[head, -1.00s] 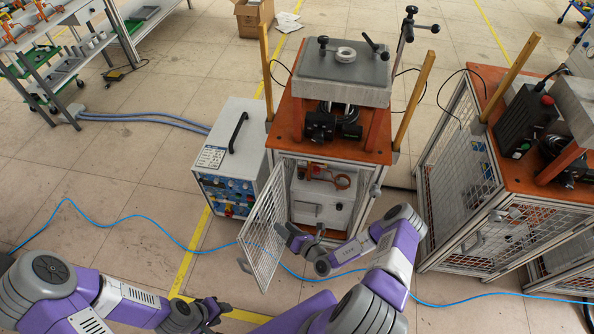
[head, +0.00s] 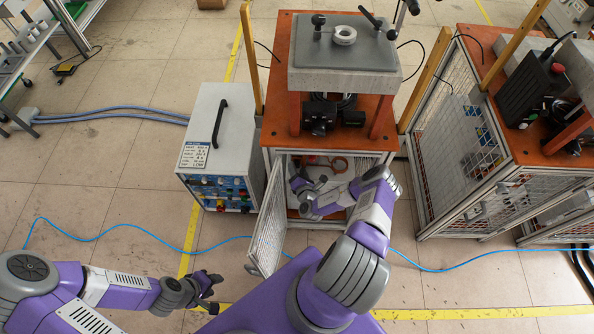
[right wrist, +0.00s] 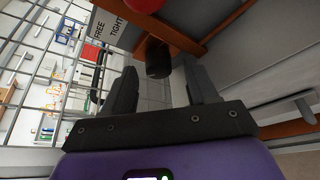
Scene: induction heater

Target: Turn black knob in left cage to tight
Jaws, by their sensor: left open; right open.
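The left cage (head: 274,134) has an orange top and an open mesh door (head: 267,225). The black knob (right wrist: 158,58) shows in the right wrist view beside a label (right wrist: 110,27) reading FREE and TIGHT. My right gripper (right wrist: 160,84) is open, with the knob in line with the gap between its fingers, near the fingertips. I cannot tell whether they touch. In the head view my right gripper (head: 299,184) is at the cage's open front, and the knob is hidden. My left gripper (head: 212,291) is open and empty, low over the floor at the left.
A mesh wall (right wrist: 40,70) runs along the left of the right wrist view. A blue-panelled power unit (head: 212,140) stands left of the cage. A second cage (head: 470,160) stands to the right. A blue cable (head: 130,226) crosses the floor.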

